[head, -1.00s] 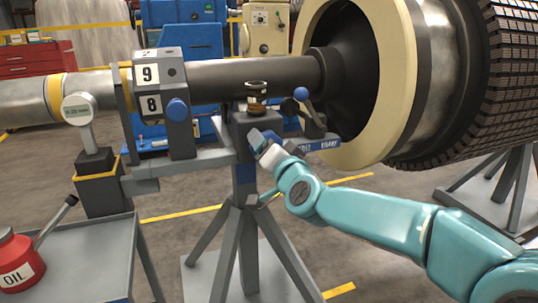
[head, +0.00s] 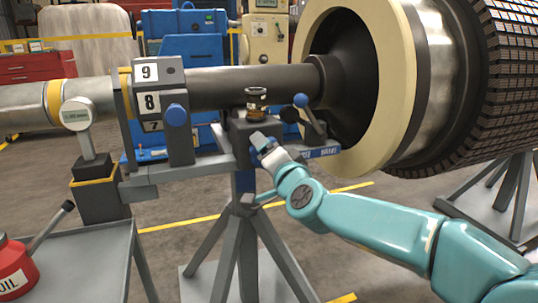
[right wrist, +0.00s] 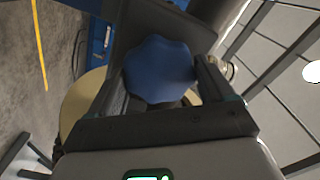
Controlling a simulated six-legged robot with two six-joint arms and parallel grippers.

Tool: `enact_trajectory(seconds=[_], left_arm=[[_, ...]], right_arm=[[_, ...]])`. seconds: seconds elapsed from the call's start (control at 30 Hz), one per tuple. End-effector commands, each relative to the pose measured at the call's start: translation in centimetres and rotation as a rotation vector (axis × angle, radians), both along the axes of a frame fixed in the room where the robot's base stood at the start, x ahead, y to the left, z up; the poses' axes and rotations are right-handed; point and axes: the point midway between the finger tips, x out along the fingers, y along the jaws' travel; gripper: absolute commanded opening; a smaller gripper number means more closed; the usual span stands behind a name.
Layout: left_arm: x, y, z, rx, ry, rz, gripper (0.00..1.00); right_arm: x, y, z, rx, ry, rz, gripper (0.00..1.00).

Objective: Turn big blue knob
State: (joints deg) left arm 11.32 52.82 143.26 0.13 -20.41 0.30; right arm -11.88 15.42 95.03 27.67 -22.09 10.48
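The big blue knob (right wrist: 160,68), with a scalloped rim, faces the right wrist camera and sits between my right gripper's fingers (right wrist: 162,85). The dark right-hand finger lies close along the knob's edge; contact on both sides is not clear. In the head view my right gripper (head: 262,143) is at the front of the grey stand head (head: 240,128), where the fingers largely cover the knob. My left gripper is not in view.
A smaller blue knob (head: 177,115) sits on the numbered block (head: 172,75). A red oil can (head: 15,272) stands on the left table (head: 95,260).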

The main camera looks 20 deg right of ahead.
Motion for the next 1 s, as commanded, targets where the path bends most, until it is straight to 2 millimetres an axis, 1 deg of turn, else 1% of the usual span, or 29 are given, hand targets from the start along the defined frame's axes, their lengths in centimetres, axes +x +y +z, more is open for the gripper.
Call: enact_trajectory(seconds=[0.27, 0.37, 0.47, 0.8, 0.9, 1.0], left_arm=[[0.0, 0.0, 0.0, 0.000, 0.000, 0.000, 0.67], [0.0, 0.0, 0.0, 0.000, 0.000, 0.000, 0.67], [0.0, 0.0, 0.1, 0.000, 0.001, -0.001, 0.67], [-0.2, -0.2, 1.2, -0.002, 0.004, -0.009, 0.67], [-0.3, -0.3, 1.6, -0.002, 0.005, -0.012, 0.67], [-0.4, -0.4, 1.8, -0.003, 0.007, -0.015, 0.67]], right_arm=[[-0.1, 0.0, 0.0, -0.001, -0.001, -0.001, 1.00], [-0.7, 0.0, 0.1, -0.001, -0.001, 0.001, 1.00], [-2.3, -0.1, 0.2, -0.001, -0.001, 0.000, 1.00], [-11.3, -0.4, 0.4, 0.001, -0.004, 0.000, 1.00], [-13.4, -0.5, 0.3, 0.000, -0.002, 0.000, 1.00], [-14.9, -0.5, 0.3, 0.000, -0.003, -0.001, 1.00]])
